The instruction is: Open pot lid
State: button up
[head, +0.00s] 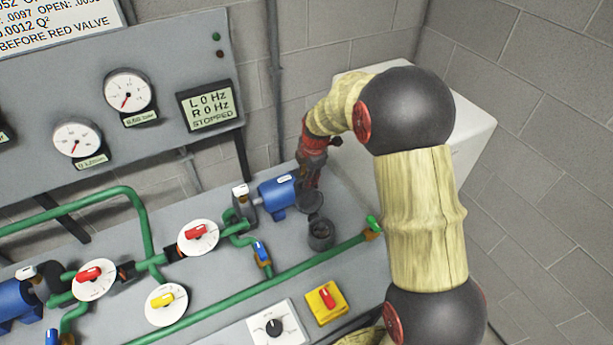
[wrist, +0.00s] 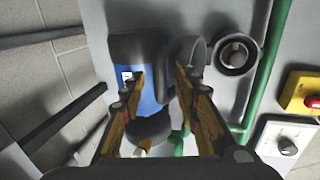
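The small dark pot (head: 320,238) stands on the grey bench, and it also shows in the wrist view (wrist: 237,54). Its mouth is uncovered and a round grey shape shows inside. A dark round disc that looks like the lid (head: 311,201) is beside the pot, toward the blue motor, and in the wrist view (wrist: 193,50) it lies by the right fingertip. I cannot tell whether it is hinged to the pot or touches the finger. My gripper (wrist: 158,76) is open, its fingers apart over the motor with nothing clearly between them. In the head view the gripper (head: 311,178) points down by the motor.
The blue motor (head: 279,193) is right under my gripper. A green pipe (head: 300,274) runs past the pot. A yellow box with a red switch (head: 326,302) and a white dial plate (head: 276,327) are nearer. A white cabinet (head: 470,135) stands behind my arm.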

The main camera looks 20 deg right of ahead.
jog(key=c, duration=0.8)
grip_shut()
